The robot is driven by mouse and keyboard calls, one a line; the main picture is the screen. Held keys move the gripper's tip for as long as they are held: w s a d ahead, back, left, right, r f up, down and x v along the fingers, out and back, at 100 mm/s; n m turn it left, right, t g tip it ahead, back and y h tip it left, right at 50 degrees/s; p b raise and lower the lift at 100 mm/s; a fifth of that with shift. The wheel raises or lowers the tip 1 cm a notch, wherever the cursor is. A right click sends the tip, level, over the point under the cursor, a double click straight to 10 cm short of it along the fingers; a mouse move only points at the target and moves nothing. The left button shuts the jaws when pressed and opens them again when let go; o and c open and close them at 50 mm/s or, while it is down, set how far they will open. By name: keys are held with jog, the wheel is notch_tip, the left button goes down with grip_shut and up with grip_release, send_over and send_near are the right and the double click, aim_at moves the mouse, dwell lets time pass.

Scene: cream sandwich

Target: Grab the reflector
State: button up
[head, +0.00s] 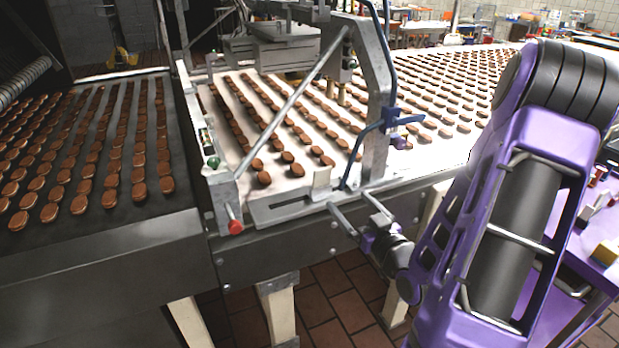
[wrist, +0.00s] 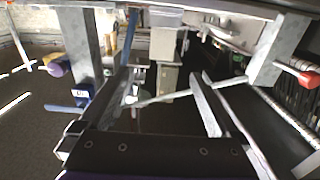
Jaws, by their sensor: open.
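I cannot surely tell which part is the reflector. A small pale upright block (head: 321,182) stands on the flat metal bracket (head: 285,207) at the conveyor's near edge in the head view. My gripper (head: 347,197) is just right of and nearer than this block, with its two fingers apart and nothing seen held. Contact with the block is not visible.
A blue bent handle (head: 375,128) and a grey metal post (head: 378,140) rise close to my gripper. A red knob (head: 236,227) sticks out at the left. The white conveyor (head: 290,180) and dark conveyor (head: 100,225) carry rows of brown biscuits. A purple table (head: 595,240) stands right.

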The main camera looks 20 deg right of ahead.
aim_at(325, 174)
jog(key=w+b, duration=0.1)
jog(key=w, duration=0.5)
jog(key=w+b, duration=0.1)
jog(key=w, duration=0.5)
jog(key=shift+a+b, duration=0.2)
jog(key=shift+b, duration=0.2)
jog(key=shift+w+a+f, duration=0.1)
jog(key=shift+w+f, duration=0.05)
jog(key=shift+w, duration=0.75)
jog(key=shift+w+a+f, duration=0.1)
jog(key=shift+w+a, duration=0.05)
jog(key=shift+w, duration=0.7)
jog(key=shift+w+a+f, duration=0.1)
jog(key=shift+w+f, duration=0.05)
jog(key=shift+w, duration=0.75)
jog(key=shift+c, duration=0.3)
jog(key=c, duration=1.4)
